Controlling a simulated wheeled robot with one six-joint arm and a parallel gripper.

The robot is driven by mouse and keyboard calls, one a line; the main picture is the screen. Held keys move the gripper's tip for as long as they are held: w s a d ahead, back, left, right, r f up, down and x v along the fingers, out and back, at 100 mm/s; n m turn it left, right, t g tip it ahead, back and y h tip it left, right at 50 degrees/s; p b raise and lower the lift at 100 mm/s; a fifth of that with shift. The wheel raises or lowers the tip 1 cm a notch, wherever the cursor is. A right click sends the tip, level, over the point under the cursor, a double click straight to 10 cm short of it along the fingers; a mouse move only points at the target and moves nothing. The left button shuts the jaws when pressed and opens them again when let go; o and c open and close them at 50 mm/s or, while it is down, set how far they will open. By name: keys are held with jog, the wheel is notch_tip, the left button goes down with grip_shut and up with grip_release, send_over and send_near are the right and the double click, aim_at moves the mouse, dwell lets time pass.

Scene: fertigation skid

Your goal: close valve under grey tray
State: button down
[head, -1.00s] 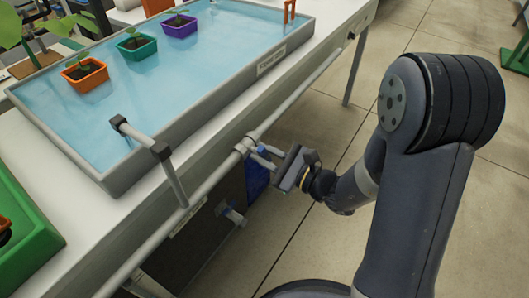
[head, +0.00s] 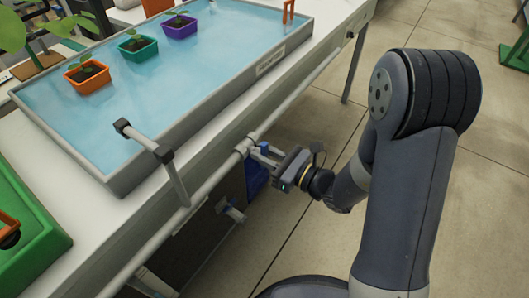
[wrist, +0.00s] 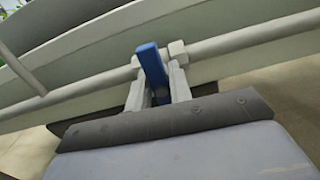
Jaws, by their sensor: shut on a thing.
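The grey tray (head: 200,115), filled with pale blue water, sits on the white bench. A pale pipe (head: 213,183) runs along the bench front below it, with a valve fitting (head: 245,146) on it. The valve's blue lever (head: 264,147) also shows in the wrist view (wrist: 152,62), where it stands steeply across the pipe. My gripper (head: 262,156) reaches in from the right. In the wrist view its two pale fingers (wrist: 157,88) are on either side of the lever, shut on it. The lever's lower end is partly hidden between them.
A second, blue-tipped fitting (head: 233,212) sits lower, before a dark panel. A grey bent pipe (head: 160,160) rises over the tray's near edge. Several potted seedlings stand in the tray. A green tray (head: 30,240) is at left. The floor at right is open.

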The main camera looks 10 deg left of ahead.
jog(key=c, duration=1.4)
grip_release()
jog(key=shift+o, duration=0.2)
jog(key=shift+d, duration=0.1)
jog(key=v, duration=1)
jog(key=shift+s+d+p, duration=0.15)
jog(key=shift+d+p, duration=0.1)
jog(key=shift+p, duration=0.2)
jog(key=shift+f, duration=0.1)
